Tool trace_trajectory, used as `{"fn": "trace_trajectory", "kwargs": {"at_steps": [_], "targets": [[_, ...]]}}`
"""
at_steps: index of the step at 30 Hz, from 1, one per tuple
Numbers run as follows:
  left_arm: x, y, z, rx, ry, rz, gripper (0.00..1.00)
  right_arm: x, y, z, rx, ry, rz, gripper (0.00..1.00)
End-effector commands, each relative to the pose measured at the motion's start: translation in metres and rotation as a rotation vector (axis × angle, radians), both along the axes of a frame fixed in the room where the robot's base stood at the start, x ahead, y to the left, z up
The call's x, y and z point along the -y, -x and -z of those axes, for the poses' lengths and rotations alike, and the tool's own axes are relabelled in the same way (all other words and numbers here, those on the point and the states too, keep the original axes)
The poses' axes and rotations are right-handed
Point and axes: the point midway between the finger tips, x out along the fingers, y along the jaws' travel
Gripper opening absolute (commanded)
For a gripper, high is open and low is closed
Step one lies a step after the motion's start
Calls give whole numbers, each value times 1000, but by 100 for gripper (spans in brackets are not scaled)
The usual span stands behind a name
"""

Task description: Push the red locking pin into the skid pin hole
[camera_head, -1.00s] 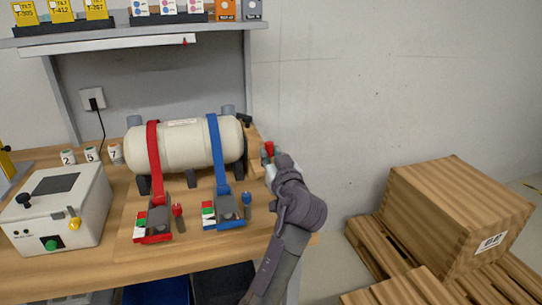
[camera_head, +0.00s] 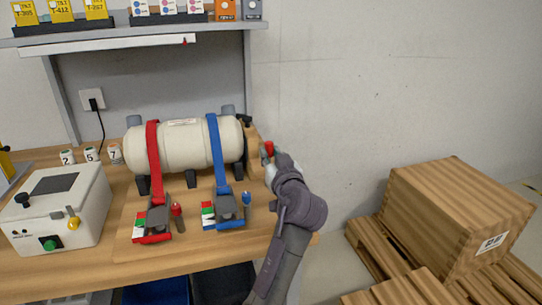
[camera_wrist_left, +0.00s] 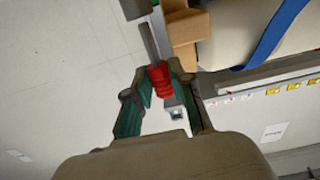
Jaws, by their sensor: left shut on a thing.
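My left gripper (camera_head: 267,156) is at the right end of the cream tank, shut on the red locking pin (camera_head: 268,147). In the left wrist view, the pin's ribbed red handle (camera_wrist_left: 160,80) sits between the fingertips of the left gripper (camera_wrist_left: 160,83). Its grey shaft (camera_wrist_left: 148,42) points away from the gripper, beside a wooden skid block (camera_wrist_left: 183,30). The skid block (camera_head: 252,150) also shows at the tank's right end in the head view. I cannot make out the pin hole, or whether the shaft touches the wood. My right gripper is not in view.
The cream tank (camera_head: 190,145) is under a red strap (camera_head: 153,160) and a blue strap (camera_head: 218,150), with ratchets on the bench (camera_head: 110,250). A white control box (camera_head: 60,220) stands left. Pallets and a wooden crate (camera_head: 450,210) are on the floor at right.

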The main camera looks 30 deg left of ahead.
Motion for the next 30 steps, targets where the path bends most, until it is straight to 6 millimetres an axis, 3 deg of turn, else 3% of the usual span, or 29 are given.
{"fn": "trace_trajectory", "kwargs": {"at_steps": [26, 27, 30], "targets": [[0, 0, 22, 0, 0, 1, 0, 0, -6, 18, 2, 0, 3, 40], [0, 0, 21, 0, 0, 1, 28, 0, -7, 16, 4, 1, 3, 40], [0, 0, 21, -1, 0, 0, 45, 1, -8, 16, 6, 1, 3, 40]]}}
